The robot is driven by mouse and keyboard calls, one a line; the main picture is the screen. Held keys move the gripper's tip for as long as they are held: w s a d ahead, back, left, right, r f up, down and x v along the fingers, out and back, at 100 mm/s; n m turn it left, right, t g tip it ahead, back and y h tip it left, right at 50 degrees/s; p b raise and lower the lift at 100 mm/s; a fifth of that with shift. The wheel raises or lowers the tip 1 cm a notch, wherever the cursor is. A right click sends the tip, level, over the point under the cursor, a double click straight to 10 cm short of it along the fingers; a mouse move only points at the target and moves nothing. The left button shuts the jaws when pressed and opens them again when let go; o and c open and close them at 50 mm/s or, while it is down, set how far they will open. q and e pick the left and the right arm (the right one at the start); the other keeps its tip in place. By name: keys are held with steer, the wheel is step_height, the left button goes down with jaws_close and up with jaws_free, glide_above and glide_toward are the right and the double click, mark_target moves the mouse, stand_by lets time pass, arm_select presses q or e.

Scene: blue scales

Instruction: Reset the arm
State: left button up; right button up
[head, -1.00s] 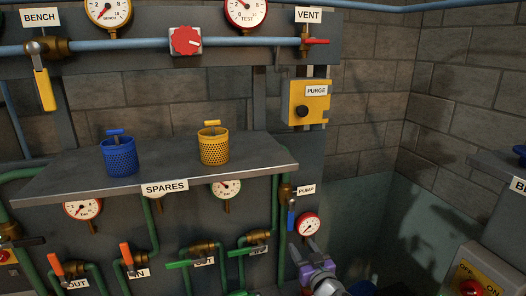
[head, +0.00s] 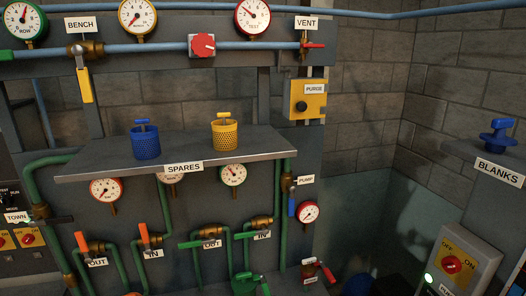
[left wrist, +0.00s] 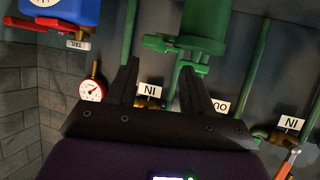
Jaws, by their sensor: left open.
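My left gripper (left wrist: 162,88) shows in the left wrist view, with its two dark fingers spread apart and nothing between them. Behind the fingers, a green cylindrical housing (left wrist: 205,25) with green pipes appears at the top. An "IN" label (left wrist: 150,91) shows in the gap between the fingers, with brass fittings near it. Neither gripper shows in the head view. My right gripper is in none of the views.
A grey shelf (head: 100,165) labelled SPARES holds a blue basket (head: 145,145) and a yellow basket (head: 225,135). Below it are green pipes, gauges and lever valves. A red-levered valve (head: 320,270) sits low. A BLANKS stand (head: 495,190) and a switch box (head: 462,255) are at right.

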arm_select(q)
steer(key=s+a+f+g, duration=0.1)
steer(key=s+a+f, duration=0.1)
steer(key=f, duration=0.1)
steer(key=s+a+f+g+h, duration=0.1)
steer(key=s+a+f, duration=0.1)
steer(key=s+f, duration=0.1)
steer(key=s+a+f+g, duration=0.2)
steer(key=f, duration=0.2)
steer(key=shift+s+f, duration=0.15)
steer(key=shift+s, duration=0.25)
steer(key=s+f, duration=0.1)
steer(key=s, duration=0.1)
steer(key=s+a+f+g, duration=0.1)
steer(key=s+a+f+g+h, duration=0.1)
steer(key=s, duration=0.1)
steer(key=shift+s+f+n, duration=0.2)
steer(key=shift+s+n, duration=0.1)
steer(key=s+a+f+n+g+h, duration=0.1)
steer(key=s+f+g, duration=0.15)
steer(key=s, duration=0.85)
steer(key=s+a+f+n+g+h, duration=0.15)
steer(key=s+g, duration=0.25)
steer(key=s, duration=0.7)
step_height(320, 180, down, 6)
steer(key=w+b, duration=0.1)
steer(key=b, duration=0.6)
steer(key=shift+f+m, duration=0.25)
steer(key=shift+m, duration=0.2)
steer(key=shift+w, duration=0.1)
